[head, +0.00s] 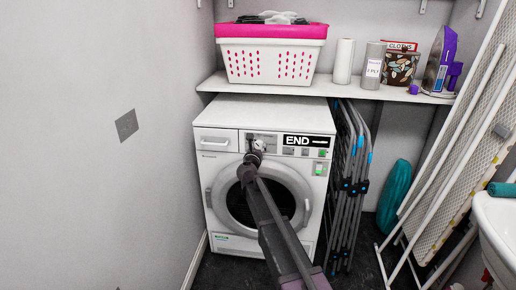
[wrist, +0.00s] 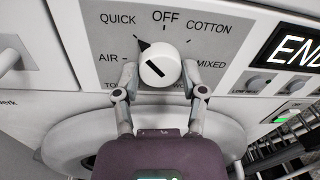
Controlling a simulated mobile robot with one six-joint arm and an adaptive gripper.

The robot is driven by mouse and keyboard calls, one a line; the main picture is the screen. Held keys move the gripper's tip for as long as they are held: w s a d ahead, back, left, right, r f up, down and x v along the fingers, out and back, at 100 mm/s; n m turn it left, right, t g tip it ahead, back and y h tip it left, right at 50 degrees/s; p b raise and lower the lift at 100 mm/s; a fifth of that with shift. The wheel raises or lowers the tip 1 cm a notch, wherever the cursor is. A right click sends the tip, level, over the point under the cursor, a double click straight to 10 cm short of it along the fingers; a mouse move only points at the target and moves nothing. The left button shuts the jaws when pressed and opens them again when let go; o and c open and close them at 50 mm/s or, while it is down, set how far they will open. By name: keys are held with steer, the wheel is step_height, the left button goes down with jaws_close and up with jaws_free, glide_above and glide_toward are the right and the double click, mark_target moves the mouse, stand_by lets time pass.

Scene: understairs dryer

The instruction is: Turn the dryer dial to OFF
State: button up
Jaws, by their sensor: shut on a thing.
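The dryer (head: 262,125) is white with a round door and stands under a shelf. Its dial (wrist: 159,62) is a round white knob with a black slot and a small black pointer. Labels around it read AIR, QUICK, OFF, COTTON and MIXED; others below are partly hidden. The pointer is at the upper left, toward QUICK, left of OFF at the top. My gripper (wrist: 160,76) is shut on the dial, one finger on each side. In the head view my gripper (head: 252,160) covers much of the dial. The display (head: 304,141) reads END.
Folded drying racks (head: 347,180) stand close to the dryer's right side. A pink and white basket (head: 270,58) and household goods sit on the shelf (head: 305,90) above. An ironing board (head: 460,140) leans at the right. A plain wall is at left.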

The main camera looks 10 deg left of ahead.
steer(key=shift+w, duration=0.1)
steer(key=m, duration=0.4)
steer(key=shift+r+p, duration=0.1)
steer(key=shift+p, duration=0.2)
steer(key=m, duration=0.4)
steer(key=shift+a+g, duration=0.1)
steer(key=shift+g, duration=0.2)
steer(key=shift+w+y, duration=0.1)
steer(key=shift+y, duration=0.2)
steer(key=o, duration=1.1)
steer(key=shift+o, duration=0.2)
